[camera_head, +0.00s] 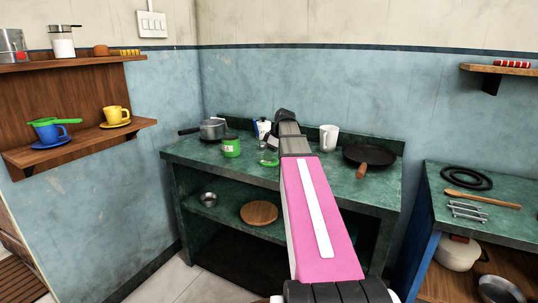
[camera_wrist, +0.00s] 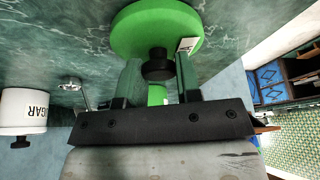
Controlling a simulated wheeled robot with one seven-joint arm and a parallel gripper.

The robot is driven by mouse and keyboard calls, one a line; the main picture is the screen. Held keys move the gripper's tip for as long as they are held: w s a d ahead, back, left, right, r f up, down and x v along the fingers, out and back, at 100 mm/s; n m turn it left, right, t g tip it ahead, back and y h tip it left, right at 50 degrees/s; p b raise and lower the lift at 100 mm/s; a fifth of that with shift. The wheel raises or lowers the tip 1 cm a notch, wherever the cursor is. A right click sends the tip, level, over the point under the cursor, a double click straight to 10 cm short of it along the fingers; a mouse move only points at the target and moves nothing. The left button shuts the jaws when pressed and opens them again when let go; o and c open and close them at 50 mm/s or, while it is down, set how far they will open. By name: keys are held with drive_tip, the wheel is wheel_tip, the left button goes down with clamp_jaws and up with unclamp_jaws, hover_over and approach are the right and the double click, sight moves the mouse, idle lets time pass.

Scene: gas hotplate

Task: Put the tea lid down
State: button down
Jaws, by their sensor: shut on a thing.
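The tea lid (camera_wrist: 150,28) is a round green disc with a black knob (camera_wrist: 158,66) in the wrist view. My gripper (camera_wrist: 158,72) is shut on this knob, one finger on each side. A small white tag shows at the green edge; I cannot tell if it belongs to the lid or to something behind it. More green shows between the fingers, partly hidden. In the head view my arm covers most of the gripper. A green canister (camera_head: 231,148) with a pale label stands on the counter left of the arm.
The green marble counter (camera_head: 310,172) also bears a grey pot (camera_head: 212,129), a white jug (camera_head: 329,138) and a dark pan (camera_head: 368,154). A white sugar container (camera_wrist: 24,108) is at left in the wrist view. Shelves with cups are at left; another counter is at right.

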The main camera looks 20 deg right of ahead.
drive_tip(key=c, duration=0.8)
unclamp_jaws()
drive_tip(key=shift+f, duration=0.1)
drive_tip(key=v, duration=1.2)
